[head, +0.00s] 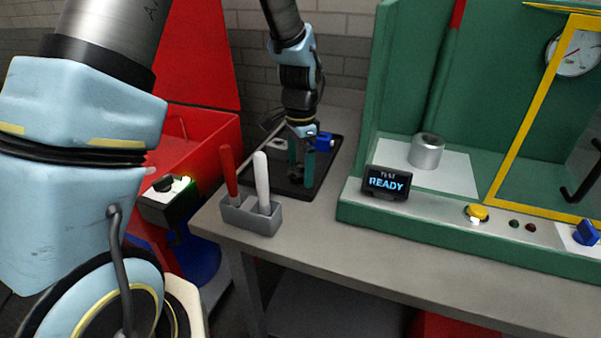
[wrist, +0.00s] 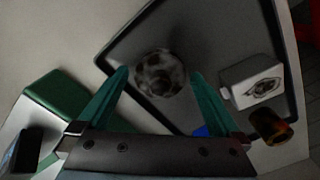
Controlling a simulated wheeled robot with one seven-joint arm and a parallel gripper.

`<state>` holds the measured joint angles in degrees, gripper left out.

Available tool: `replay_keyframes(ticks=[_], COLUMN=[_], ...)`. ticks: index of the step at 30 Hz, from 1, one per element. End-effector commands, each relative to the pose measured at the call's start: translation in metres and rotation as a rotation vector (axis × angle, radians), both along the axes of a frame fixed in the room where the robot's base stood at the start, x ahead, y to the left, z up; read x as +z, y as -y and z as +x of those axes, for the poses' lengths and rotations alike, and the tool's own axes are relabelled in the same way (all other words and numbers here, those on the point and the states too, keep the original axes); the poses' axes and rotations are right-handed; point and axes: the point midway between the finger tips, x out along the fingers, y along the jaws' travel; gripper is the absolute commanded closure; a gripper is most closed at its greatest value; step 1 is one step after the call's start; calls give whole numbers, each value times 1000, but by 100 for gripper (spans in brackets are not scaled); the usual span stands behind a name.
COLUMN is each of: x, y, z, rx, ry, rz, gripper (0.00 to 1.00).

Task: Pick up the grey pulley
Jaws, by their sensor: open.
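A round grey part with dark mottled patches, which looks like the grey pulley (wrist: 161,74), lies on the dark tray (wrist: 128,41) in the wrist view. My gripper (wrist: 160,78) is open, with its teal fingers on either side of the pulley in that view. Whether the fingers touch it or how far above it they are, I cannot tell. In the head view my gripper (head: 301,174) points down over the tray (head: 327,172), and its fingers mostly hide the pulley.
In the wrist view a white block (wrist: 250,82) and a brownish cylinder (wrist: 271,127) are right of the pulley. A blue part (head: 323,141) is at the tray's back. A grey holder (head: 250,217) with red and white handles stands in front. The green test stand (head: 480,232) is right.

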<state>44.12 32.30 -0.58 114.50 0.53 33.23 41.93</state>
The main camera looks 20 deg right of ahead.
Motion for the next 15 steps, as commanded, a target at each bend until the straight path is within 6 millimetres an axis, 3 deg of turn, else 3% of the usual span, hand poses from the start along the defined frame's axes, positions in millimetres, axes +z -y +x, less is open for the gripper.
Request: replay_keyframes(ticks=[2,15], x=[0,0], y=[0,0], z=[0,0], rx=[0,0], ry=[0,0], rz=[0,-1], gripper=[2,52])
